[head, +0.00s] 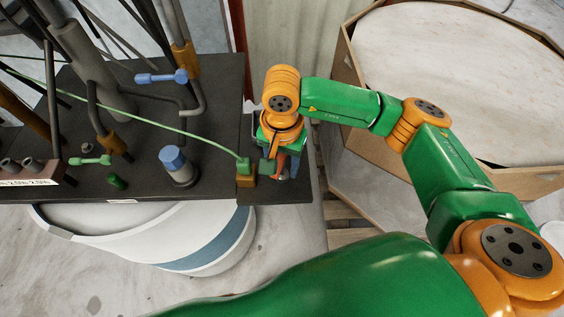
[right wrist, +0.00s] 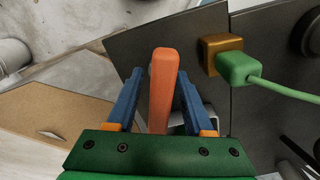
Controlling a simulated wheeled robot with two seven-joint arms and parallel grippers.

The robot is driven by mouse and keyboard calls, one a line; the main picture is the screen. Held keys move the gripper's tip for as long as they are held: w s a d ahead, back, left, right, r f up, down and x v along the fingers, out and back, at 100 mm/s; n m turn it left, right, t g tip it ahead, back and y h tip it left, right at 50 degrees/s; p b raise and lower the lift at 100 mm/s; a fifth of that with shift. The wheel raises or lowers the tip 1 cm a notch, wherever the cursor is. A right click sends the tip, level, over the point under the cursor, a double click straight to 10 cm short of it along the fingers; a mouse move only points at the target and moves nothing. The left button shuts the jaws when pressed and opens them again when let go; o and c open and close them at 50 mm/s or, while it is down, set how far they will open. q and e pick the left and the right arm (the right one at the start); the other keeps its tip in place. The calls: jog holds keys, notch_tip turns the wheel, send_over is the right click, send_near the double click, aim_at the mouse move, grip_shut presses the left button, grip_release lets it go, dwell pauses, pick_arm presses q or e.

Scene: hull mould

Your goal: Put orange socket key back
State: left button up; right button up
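The orange socket key (right wrist: 163,90) shows in the right wrist view as a long orange bar between the two blue fingers of my right gripper (right wrist: 160,78). A dark gap shows between the left finger and the bar; the right finger is close to it or touching. The gripper looks open around the key. In the head view my right gripper (head: 283,152) points down over the right end of the dark board, with the orange key (head: 281,166) beside its fingers. The key's lower end is mostly hidden. My left gripper is not in view.
A green plug on an orange block (head: 245,178) sits close to the left of my right gripper, its green cable running left across the dark board (head: 140,155). A blue-capped cylinder (head: 178,165), a blue key (head: 162,77) and a green key (head: 90,160) are on the board.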

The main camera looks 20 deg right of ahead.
jog(key=shift+r+p, duration=0.3)
jog(key=shift+p, duration=0.05)
notch_tip(320, 180, up, 7)
jog(key=b, duration=0.2)
jog(key=shift+b, duration=0.4)
notch_tip(320, 180, up, 5)
jog(key=shift+f, duration=0.1)
jog(key=shift+f, duration=0.1)
